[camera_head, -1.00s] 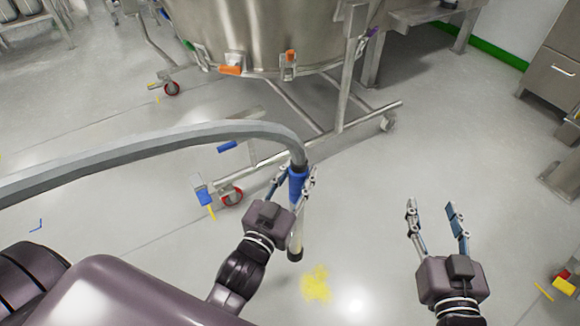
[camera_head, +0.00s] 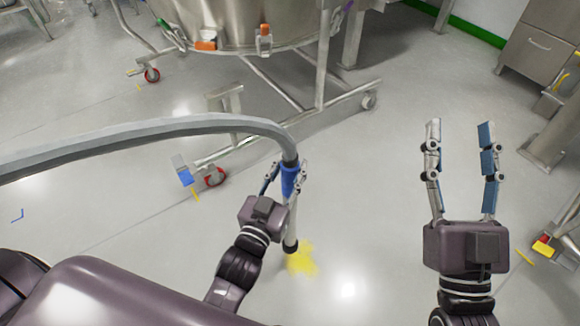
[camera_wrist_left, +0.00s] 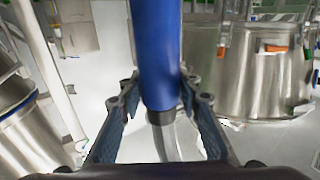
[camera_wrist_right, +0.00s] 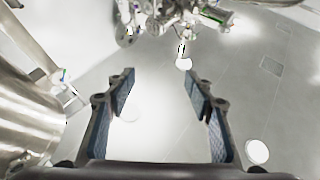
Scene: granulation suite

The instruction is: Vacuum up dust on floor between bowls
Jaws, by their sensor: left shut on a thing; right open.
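A patch of yellow dust (camera_head: 303,262) lies on the grey floor in the head view. My left gripper (camera_head: 287,178) is shut on the blue grip of the vacuum wand (camera_head: 289,181), which also shows in the left wrist view (camera_wrist_left: 158,50). The wand hangs nearly upright, and its dark tip is at the upper left edge of the dust; I cannot tell whether it touches the floor. A grey hose (camera_head: 130,137) runs from the wand's top to the left. My right gripper (camera_head: 460,130) is open and empty, right of the dust, also in the right wrist view (camera_wrist_right: 160,85).
A large steel bowl (camera_head: 235,20) stands on a wheeled frame (camera_head: 300,128) behind the wand, with red casters. A steel cabinet (camera_head: 540,45) stands at the far right. A red and yellow caster (camera_head: 543,246) is at the right edge. Floor around the dust is clear.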

